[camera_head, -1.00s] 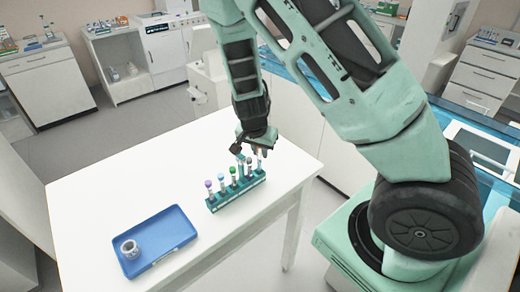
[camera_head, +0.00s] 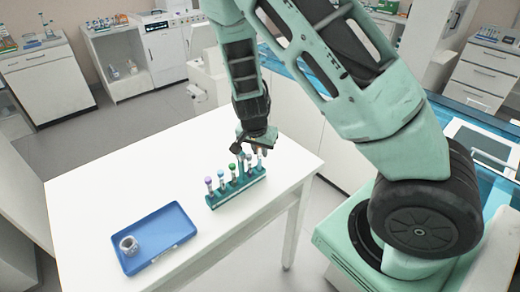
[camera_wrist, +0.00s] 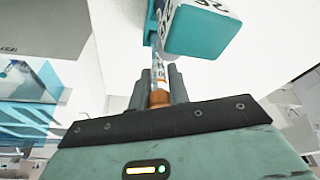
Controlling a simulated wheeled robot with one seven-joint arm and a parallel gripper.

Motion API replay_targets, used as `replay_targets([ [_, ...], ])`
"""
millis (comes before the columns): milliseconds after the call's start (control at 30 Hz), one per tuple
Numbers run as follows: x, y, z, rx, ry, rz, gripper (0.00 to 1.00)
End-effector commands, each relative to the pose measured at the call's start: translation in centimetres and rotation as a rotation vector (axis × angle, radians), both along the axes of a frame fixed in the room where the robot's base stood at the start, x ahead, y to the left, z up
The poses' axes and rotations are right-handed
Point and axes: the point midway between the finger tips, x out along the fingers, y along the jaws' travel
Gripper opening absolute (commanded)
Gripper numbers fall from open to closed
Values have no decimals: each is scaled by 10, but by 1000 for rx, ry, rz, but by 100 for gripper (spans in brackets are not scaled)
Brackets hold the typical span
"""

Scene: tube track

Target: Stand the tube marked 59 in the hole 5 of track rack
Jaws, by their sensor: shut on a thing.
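The teal track rack (camera_head: 238,193) stands on the white table with several capped tubes in it. Purple (camera_head: 209,180), blue (camera_head: 221,174) and green (camera_head: 232,168) caps show toward its left end. My gripper (camera_head: 256,148) is over the rack's right end, where it partly hides the tubes. In the wrist view my gripper (camera_wrist: 158,85) is shut on an orange-capped tube (camera_wrist: 158,98) with a white label. The tube's far end is beside the teal rack block (camera_wrist: 203,28); whether it is in a hole is hidden. Its mark is too small to read.
A blue tray (camera_head: 165,222) with a grey-white ring-shaped object (camera_head: 129,245) lies on the table's front left. The white table (camera_head: 110,185) is clear behind the tray and left of the rack. Its right edge is close to the rack.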

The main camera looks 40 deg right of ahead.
Motion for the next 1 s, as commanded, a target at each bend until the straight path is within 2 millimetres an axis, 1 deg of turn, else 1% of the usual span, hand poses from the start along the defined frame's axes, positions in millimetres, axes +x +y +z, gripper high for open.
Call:
replay_targets([
  [167,0,0,-1,0,0,0,5],
  [600,0,0,-12,0,0,0,5],
  [900,0,0,-13,0,0,0,5],
  [933,0,0,-13,0,0,0,23],
  [967,0,0,-13,0,0,0,32],
  [1000,0,0,-13,0,0,0,43],
])
